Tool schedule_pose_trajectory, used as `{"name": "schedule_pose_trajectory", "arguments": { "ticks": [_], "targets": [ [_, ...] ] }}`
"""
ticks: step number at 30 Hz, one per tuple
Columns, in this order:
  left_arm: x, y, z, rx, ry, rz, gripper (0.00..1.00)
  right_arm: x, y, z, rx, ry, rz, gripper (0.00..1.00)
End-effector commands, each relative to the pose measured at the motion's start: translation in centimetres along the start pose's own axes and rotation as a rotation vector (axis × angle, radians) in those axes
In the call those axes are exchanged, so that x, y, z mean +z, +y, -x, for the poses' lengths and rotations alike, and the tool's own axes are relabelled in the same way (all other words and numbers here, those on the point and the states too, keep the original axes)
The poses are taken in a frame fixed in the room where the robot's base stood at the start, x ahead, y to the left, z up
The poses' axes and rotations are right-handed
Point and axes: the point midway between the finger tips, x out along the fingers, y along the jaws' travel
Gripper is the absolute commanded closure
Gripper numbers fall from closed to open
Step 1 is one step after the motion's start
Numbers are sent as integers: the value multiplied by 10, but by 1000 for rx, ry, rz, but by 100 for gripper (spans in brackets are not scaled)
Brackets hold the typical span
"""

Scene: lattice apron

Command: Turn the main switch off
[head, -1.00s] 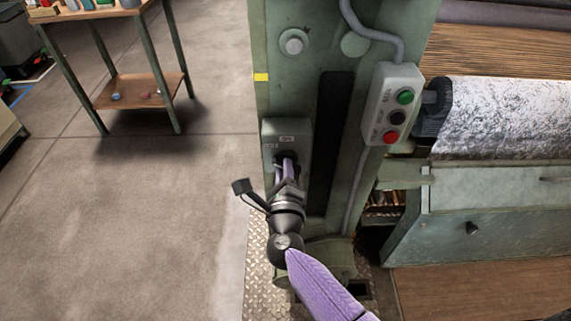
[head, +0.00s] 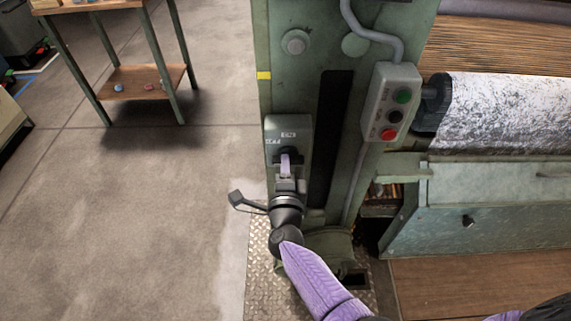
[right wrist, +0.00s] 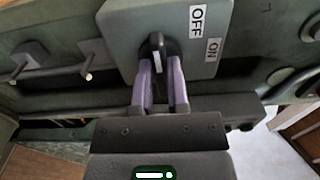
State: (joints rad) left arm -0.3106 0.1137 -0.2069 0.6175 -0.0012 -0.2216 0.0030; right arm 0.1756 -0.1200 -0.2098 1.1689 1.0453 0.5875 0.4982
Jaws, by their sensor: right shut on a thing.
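The main switch is a grey box (head: 299,126) on the green machine post, with a dark rotary handle bearing a white stripe (right wrist: 157,50). Its OFF label (right wrist: 196,20) and ON label (right wrist: 213,50) show in the right wrist view. My right gripper (right wrist: 162,72) has its purple fingers on both sides of the handle and is shut on it. In the head view the right gripper (head: 288,160) covers the lower part of the box. Which label the handle points to, I cannot tell. My left gripper is not in view.
A grey button box (head: 391,102) with green, black and red buttons is right of the switch. A roller (head: 500,115) lies farther right. A wooden-shelved table (head: 145,80) stands at the back left. The floor left of the post is clear.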

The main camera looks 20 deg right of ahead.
Motion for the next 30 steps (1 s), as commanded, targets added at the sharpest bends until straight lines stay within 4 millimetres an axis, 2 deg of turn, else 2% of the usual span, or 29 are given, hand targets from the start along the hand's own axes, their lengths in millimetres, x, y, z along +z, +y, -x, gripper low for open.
{"name": "schedule_pose_trajectory", "arguments": {
  "ticks": [14, 15, 19, 30],
  "targets": [
    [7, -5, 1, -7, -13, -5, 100, 0, 2, 1, 4, -2, 15, 100],
    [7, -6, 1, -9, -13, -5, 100, 0, 2, 1, 4, -2, 15, 74],
    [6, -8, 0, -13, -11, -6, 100, 0, 1, 0, 3, -2, 14, 47],
    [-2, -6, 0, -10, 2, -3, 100, 0, 1, 0, 1, -1, 12, 46]
  ]
}}
